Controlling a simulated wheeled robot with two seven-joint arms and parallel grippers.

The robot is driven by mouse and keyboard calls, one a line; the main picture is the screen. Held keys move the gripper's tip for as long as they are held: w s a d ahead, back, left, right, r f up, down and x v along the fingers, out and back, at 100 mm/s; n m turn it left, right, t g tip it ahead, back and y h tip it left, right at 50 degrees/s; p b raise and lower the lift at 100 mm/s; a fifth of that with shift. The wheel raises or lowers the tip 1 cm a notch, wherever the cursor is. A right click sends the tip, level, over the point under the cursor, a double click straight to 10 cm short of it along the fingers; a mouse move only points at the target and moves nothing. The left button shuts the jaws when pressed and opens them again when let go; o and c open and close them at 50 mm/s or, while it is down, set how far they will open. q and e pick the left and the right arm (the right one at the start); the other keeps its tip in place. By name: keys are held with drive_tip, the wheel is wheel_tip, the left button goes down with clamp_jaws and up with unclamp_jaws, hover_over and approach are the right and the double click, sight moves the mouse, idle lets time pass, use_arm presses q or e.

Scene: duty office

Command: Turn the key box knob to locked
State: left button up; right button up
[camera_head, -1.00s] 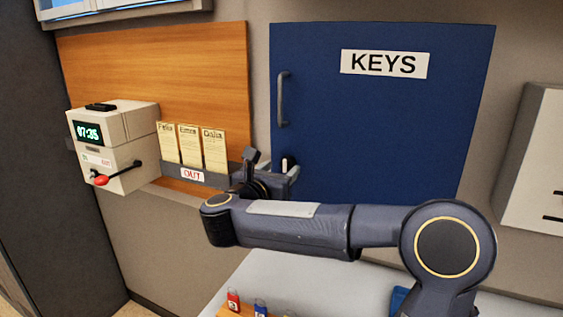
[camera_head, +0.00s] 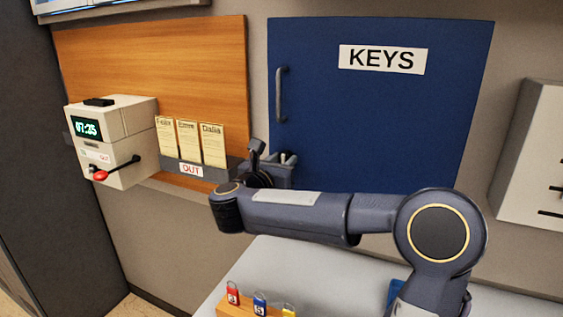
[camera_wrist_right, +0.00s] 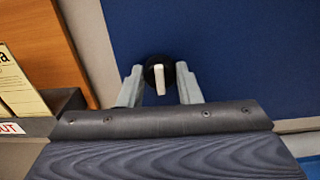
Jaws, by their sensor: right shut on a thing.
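The key box (camera_head: 370,120) is a dark blue cabinet door with a white KEYS label and a grey handle at its left edge. Its knob (camera_wrist_right: 160,72) is round and black with a white pointer bar, standing almost upright in the right wrist view. My right gripper (camera_wrist_right: 158,84) has one finger on each side of the knob and is shut on it. In the head view, the right gripper (camera_head: 285,160) is at the door's lower left, and its fingers and wrist mostly hide the knob. My left gripper is not in view.
Left of the gripper are a card rack (camera_head: 192,168) marked OUT and a time clock (camera_head: 112,140) with a red-tipped lever. Below, a pale counter (camera_head: 250,270) bears several coloured padlocks on a wooden block. A white box (camera_head: 530,150) hangs at the right.

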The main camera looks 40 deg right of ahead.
drive_tip(key=shift+f+n+b, duration=0.1)
drive_tip(key=shift+n+b, duration=0.7)
drive_tip(key=shift+n, duration=0.2)
drive_tip(key=shift+n+b, duration=0.45)
drive_tip(key=shift+n, duration=1.35)
drive_tip(key=n, duration=0.2)
drive_tip(key=shift+w+n, duration=0.1)
drive_tip(key=shift+n, duration=0.3)
drive_tip(key=n, duration=0.4)
drive_tip(key=shift+n+p, duration=1.3)
drive_tip(key=shift+n, duration=1.4)
